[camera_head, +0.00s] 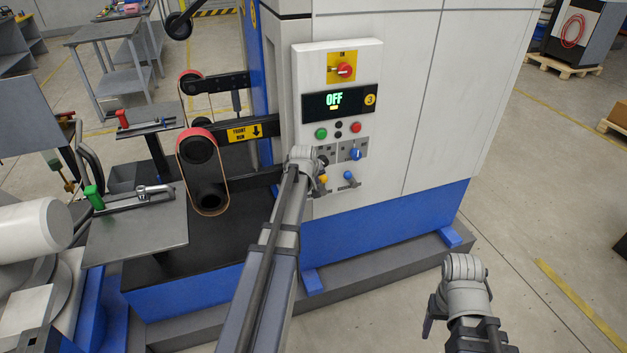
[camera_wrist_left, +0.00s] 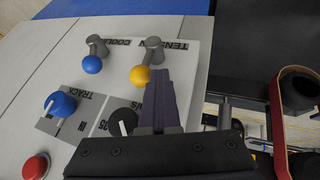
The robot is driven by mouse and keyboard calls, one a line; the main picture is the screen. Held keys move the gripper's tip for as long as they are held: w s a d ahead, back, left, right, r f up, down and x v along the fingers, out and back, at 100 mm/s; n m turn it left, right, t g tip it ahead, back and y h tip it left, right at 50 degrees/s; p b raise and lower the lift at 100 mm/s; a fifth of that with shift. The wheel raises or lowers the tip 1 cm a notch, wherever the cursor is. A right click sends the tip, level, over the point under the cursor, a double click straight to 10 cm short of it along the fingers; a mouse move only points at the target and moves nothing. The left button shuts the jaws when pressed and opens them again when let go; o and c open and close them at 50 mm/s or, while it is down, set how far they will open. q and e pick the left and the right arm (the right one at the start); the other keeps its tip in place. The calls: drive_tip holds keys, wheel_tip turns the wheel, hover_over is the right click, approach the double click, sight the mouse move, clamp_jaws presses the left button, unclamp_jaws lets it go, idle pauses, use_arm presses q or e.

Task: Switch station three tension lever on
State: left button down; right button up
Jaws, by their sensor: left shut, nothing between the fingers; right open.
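The station three control panel (camera_head: 305,80) carries a yellow 3 badge, and its display (camera_head: 340,100) reads OFF. The tension lever has a yellow ball (camera_head: 323,179) low on the panel; in the left wrist view the yellow ball (camera_wrist_left: 140,75) hangs off a grey pivot by the upside-down word TENSION. My left gripper (camera_wrist_left: 160,78) is shut and empty, its dark fingertips right beside the yellow ball; whether they touch I cannot tell. In the head view my left wrist hides its fingers. My right gripper (camera_head: 431,318) is open, low at the right, away from the panel.
A blue-ball lever (camera_wrist_left: 92,64) stands beside the tension lever. A blue rotary knob (camera_wrist_left: 60,104), a black knob (camera_wrist_left: 122,122) and a red button (camera_wrist_left: 36,166) are close by. The belt wheels (camera_head: 203,150) and tool plates (camera_head: 150,225) lie left of the panel.

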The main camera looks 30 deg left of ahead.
sight(325, 177)
use_arm(q)
drive_tip(key=shift+w+d+r+m+g+y+p, duration=0.15)
drive_tip(key=shift+w+d+r+g+y+p, duration=0.15)
drive_tip(key=shift+w+g+p, duration=0.2)
drive_tip(key=shift+w+d+r+m+g+y+p, duration=0.15)
drive_tip(key=shift+w+d+g+y+p, duration=0.25)
drive_tip(key=shift+w+g, duration=0.1)
drive_tip(key=shift+w+d+m+g+y, duration=0.3)
drive_tip(key=shift+w+d+g+y, duration=0.25)
drive_tip(key=shift+g+y, duration=0.15)
drive_tip(key=shift+w+d, duration=0.35)
